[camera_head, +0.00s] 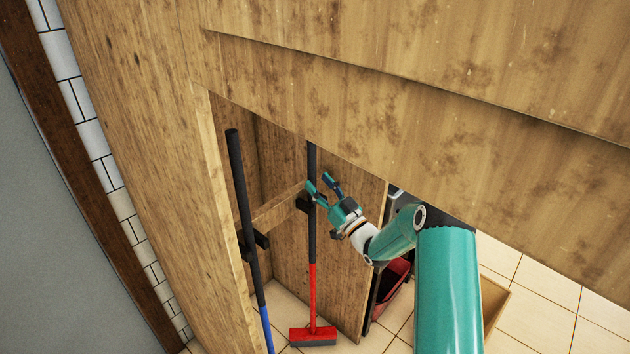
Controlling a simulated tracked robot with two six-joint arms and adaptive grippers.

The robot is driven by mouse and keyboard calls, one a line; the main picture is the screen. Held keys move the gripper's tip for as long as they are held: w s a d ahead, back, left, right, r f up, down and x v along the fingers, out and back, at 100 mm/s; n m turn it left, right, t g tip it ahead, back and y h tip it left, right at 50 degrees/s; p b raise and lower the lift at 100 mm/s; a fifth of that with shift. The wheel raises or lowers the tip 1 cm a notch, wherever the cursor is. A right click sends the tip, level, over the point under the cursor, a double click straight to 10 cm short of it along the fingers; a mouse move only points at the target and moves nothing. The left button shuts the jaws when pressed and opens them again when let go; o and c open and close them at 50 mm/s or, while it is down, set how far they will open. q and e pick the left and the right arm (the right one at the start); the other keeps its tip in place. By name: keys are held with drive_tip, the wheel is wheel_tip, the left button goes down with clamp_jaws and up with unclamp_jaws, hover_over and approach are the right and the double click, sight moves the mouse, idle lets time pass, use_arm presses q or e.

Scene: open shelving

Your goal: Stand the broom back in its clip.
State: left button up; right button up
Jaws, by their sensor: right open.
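A broom with a red head and red lower handle (312,290) stands upright on the tiled floor inside the wooden compartment; its upper handle is black. A black clip (302,201) sits on a wooden crossbar beside the handle; whether it encloses the handle is unclear. My right gripper (320,182) is open, with its fingertips close to the black handle just above the clip height. One finger overlaps the handle in the picture; whether they touch cannot be told. My left gripper is not in view.
A second black handle with a blue lower part (265,325) stands to the left, by another black clip (257,240). Wooden panels (360,60) frame the opening above and on the left. A red container (392,285) stands to the right, beyond the divider.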

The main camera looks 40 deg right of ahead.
drive_tip(key=b+v, duration=0.1)
drive_tip(key=v, duration=0.8)
